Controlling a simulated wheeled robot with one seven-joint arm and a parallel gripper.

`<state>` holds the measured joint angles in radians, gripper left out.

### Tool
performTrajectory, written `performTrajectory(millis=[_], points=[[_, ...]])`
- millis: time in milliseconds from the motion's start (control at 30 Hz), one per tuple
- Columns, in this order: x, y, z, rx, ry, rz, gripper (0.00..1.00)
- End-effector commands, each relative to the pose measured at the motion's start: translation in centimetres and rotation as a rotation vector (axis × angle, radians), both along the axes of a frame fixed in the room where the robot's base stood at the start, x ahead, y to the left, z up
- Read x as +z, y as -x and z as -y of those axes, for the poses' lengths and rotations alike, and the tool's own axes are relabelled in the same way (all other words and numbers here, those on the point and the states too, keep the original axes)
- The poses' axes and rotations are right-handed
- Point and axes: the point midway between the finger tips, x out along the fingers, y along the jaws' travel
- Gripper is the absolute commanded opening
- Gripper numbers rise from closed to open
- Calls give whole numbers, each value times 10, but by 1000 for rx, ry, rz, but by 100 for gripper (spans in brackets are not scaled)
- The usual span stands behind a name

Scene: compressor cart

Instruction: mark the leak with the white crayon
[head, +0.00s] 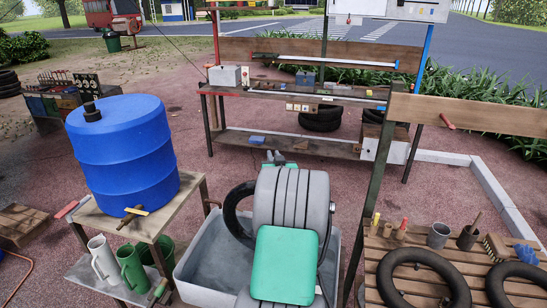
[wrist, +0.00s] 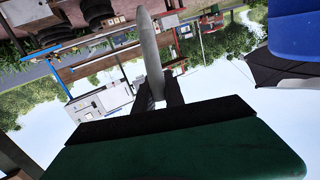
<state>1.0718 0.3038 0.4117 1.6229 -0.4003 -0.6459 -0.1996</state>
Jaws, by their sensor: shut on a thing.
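In the wrist view my gripper (wrist: 159,88) is shut on a pale grey-white, tapered stick, which looks like the white crayon (wrist: 149,45). The crayon points away from the dark fingers and is clear of other things there. In the head view my gripper and the crayon do not show; my own arm fills the lower middle. A black inner tube (head: 233,208) is partly visible at the grey tub, behind my arm. Two more black tubes, a whole-looking one (head: 391,284) and a cut-off one (head: 494,286), lie on the slatted table. I cannot make out a leak.
A blue barrel (head: 125,150) stands on a wooden stand at the left, above white and green jugs. The grey tub (head: 190,268) sits in front. The slatted table (head: 470,262) holds cups, sticks and brushes. A post rises beside it. A long workbench (head: 230,138) stands behind.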

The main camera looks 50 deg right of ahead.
Motion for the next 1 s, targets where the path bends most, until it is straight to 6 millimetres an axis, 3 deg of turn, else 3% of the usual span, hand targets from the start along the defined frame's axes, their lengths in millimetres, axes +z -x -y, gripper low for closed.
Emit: performTrajectory(millis=[1000], points=[[-11,-1,0,0,1,1,0]])
